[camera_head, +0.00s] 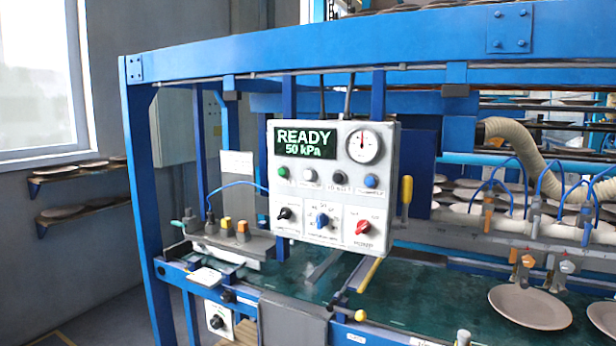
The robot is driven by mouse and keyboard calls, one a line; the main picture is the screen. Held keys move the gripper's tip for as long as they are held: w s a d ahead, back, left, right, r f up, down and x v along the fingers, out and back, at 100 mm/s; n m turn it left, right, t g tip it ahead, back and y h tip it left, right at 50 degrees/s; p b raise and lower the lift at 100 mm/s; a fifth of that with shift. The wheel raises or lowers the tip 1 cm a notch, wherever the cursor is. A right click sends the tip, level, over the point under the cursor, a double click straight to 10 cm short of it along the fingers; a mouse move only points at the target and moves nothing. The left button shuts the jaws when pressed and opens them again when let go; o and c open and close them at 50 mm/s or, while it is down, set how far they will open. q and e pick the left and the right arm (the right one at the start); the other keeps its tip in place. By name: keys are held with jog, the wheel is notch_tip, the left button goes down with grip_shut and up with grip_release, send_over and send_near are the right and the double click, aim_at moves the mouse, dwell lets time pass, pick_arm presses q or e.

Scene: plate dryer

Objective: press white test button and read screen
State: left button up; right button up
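A pale control panel (330,190) hangs from the blue frame in the middle of the view. Its dark screen (305,143) shows green text reading "READY" and "50 kPa". Below the screen is a row of small buttons: a green one (283,173), a white one (310,175), a dark one (340,178) and a blue one (371,181). A round gauge (364,146) with a red needle is at the upper right of the panel. Below are a black knob (285,213), a blue knob (322,220) and a red knob (363,227). Neither gripper is in view.
A blue frame beam (350,45) crosses above the panel, and a blue post (147,200) stands at left. A green conveyor bed (420,295) lies below. Plates (529,306), a beige hose (520,140) and blue tubes are at right. Wall shelves (80,208) are at left.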

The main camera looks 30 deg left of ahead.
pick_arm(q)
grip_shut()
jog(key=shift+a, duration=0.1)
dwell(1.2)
